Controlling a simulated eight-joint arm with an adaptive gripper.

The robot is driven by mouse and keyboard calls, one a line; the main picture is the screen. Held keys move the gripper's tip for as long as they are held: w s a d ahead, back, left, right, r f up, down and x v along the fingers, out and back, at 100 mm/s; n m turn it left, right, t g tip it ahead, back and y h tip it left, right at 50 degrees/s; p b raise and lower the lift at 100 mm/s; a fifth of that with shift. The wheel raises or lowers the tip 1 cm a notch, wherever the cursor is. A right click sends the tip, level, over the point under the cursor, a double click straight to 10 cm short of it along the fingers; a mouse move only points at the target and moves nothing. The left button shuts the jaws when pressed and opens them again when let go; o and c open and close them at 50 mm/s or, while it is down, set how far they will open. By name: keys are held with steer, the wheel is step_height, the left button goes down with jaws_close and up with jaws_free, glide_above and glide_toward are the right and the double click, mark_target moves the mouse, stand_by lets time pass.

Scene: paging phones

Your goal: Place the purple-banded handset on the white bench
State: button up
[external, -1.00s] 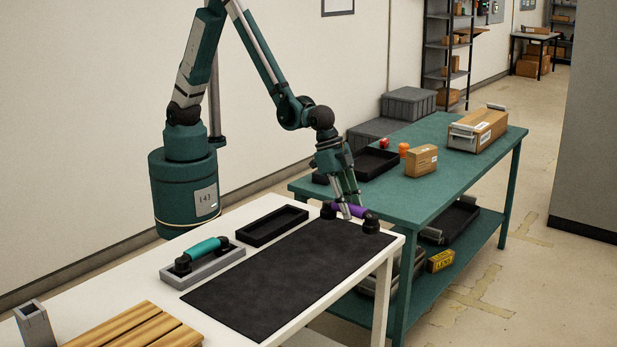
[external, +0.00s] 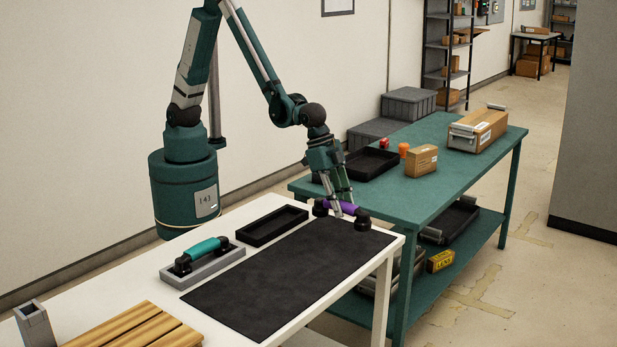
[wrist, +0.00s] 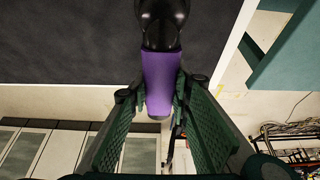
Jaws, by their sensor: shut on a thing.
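The purple-banded handset (external: 338,208) has black rounded ends and a purple middle. My gripper (external: 344,210) is shut on its purple band, at the far right end of the dark mat on the white bench (external: 95,290). In the wrist view the purple band (wrist: 160,80) sits between my two fingers (wrist: 158,112), with one black end above it; the other end is hidden. The handset appears over the mat. I cannot tell whether it touches the mat or hangs just above it.
The black mat (external: 270,285) is otherwise bare. A teal-banded handset (external: 202,252) rests on a grey cradle (external: 225,260). An empty black tray (external: 273,226) lies behind the mat. Wooden slats (external: 140,330) are at the front left. A green table (external: 450,170) with boxes stands at the right.

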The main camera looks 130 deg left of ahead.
steer(key=s+d+b, duration=0.2)
steer(key=s+d, duration=0.1)
steer(key=s, duration=0.8)
steer(key=s+d+b, duration=0.2)
steer(key=s+d, duration=0.1)
steer(key=s, duration=0.9)
steer(key=shift+d+r+b, duration=0.35)
steer(key=shift+d+r, duration=0.05)
steer(key=shift+r, duration=0.05)
steer(key=shift+f, duration=0.2)
steer(key=shift+f+b, duration=2.55)
steer(key=shift+f, duration=0.65)
steer(key=shift+f+b, duration=0.35)
steer(key=shift+f, duration=0.1)
steer(key=o, duration=1.1)
steer(key=shift+o, duration=0.2)
steer(key=shift+r, duration=0.25)
